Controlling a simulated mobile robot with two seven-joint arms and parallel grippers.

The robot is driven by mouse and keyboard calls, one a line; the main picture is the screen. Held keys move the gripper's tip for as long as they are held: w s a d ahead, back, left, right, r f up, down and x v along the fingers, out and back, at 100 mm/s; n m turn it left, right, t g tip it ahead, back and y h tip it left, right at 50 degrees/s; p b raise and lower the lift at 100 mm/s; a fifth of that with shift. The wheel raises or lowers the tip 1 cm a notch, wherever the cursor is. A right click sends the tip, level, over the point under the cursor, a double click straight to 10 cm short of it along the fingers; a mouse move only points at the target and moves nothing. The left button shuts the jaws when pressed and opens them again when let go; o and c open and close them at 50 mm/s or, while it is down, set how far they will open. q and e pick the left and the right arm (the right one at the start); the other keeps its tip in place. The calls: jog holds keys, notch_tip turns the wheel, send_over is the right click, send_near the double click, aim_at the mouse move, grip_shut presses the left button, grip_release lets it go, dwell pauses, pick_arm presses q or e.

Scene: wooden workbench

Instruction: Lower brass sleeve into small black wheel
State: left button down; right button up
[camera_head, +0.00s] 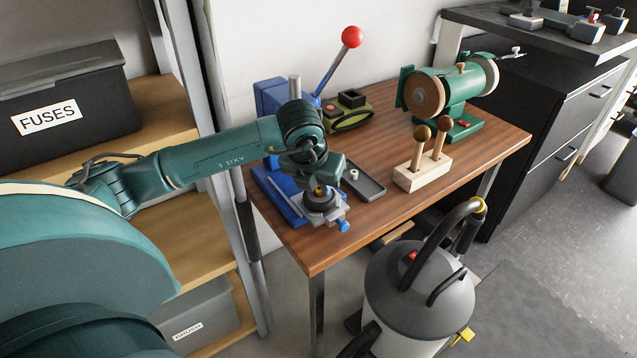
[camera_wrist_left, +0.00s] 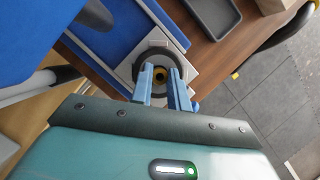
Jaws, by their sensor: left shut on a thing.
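The small black wheel (camera_head: 321,204) sits on the grey plate of the blue press at the table's front left. In the left wrist view the wheel (camera_wrist_left: 142,58) shows as a dark ring around a dark centre. My left gripper (camera_head: 318,187) points down over the wheel, its fingers shut on the brass sleeve (camera_head: 319,190). In the left wrist view the sleeve (camera_wrist_left: 160,75) shows between the blue fingertips (camera_wrist_left: 162,78), over the wheel's centre. I cannot tell whether its lower end is inside the bore. My right gripper is not in view.
The blue press (camera_head: 270,95) has a lever with a red knob (camera_head: 352,37). A dark tray (camera_head: 368,190) lies right of the wheel. A wooden block with two handled tools (camera_head: 420,177) and a green grinder (camera_head: 455,90) stand further right. Bare tabletop (camera_head: 325,250) is in front.

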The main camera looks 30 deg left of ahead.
pick_arm(q)
jog(key=c, duration=1.3)
grip_release()
jog(key=shift+o, duration=0.2)
